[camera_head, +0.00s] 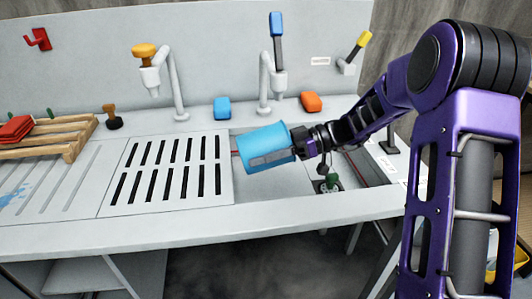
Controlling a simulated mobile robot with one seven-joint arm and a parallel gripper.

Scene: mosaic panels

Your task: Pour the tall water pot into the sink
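A light blue cylindrical pot (264,147) is tilted far over, nearly on its side, above the open sink basin (272,186). A paler grey band shows on its lower side. My gripper (303,143) is at the pot's right end and appears shut on it, though the fingers are small and partly hidden. The pot's opening and any water in it cannot be made out. The basin lies just right of a slotted white drain panel (168,172).
A tap with a blue handle (276,27) stands close behind the pot. Blue (222,107) and orange (312,102) blocks sit along the back ledge. A small green item (329,184) is right of the basin. A wooden rack (52,137) lies at the left.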

